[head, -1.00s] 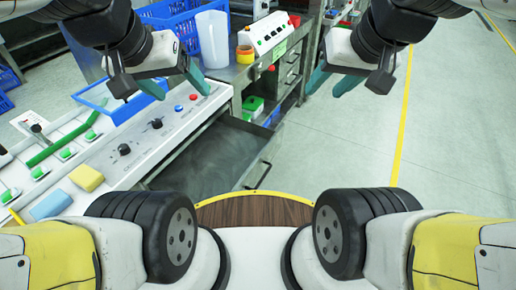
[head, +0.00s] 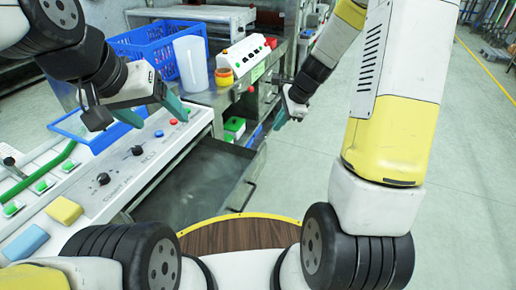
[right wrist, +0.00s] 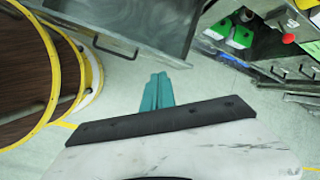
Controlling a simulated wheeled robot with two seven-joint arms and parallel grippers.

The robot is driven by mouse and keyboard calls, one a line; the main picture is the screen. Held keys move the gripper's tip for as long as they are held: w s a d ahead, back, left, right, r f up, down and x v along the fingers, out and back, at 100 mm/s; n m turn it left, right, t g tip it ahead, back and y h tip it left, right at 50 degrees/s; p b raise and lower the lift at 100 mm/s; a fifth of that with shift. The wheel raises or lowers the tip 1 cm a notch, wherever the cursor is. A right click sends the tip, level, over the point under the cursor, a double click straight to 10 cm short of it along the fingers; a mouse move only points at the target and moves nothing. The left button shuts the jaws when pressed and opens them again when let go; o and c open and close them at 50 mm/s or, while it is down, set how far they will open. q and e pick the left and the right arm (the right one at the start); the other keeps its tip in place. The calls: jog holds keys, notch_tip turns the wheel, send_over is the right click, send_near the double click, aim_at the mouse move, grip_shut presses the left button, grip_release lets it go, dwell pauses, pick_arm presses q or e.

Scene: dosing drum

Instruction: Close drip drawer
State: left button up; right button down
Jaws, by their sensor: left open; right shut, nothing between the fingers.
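The drip drawer (head: 192,185) is a grey metal tray pulled out below the white control panel, with a bar handle on its front. Its front and handle (right wrist: 118,48) also show in the right wrist view, at the upper left. My right gripper (head: 279,122) is shut and empty, to the right of the drawer front and apart from it. In the right wrist view its teal fingers (right wrist: 157,92) are together, over the floor just in front of the drawer. My left gripper (head: 160,112) is open and empty above the control panel.
The control panel (head: 130,165) has knobs and buttons. A blue crate (head: 150,42), a clear pitcher (head: 190,64) and a white switch box (head: 240,54) stand behind it. The floor to the right is clear.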

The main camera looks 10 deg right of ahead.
notch_tip(320, 180, down, 16)
jog(key=w+d+r+m+g, duration=0.1)
jog(key=w+d+m, duration=0.15)
jog(key=m, duration=0.45)
jog(key=w+a+f, duration=0.3)
jog(key=a+f, duration=0.3)
jog(key=f, duration=0.3)
jog(key=shift+w+a+f, duration=0.35)
jog(key=shift+w+a, duration=0.05)
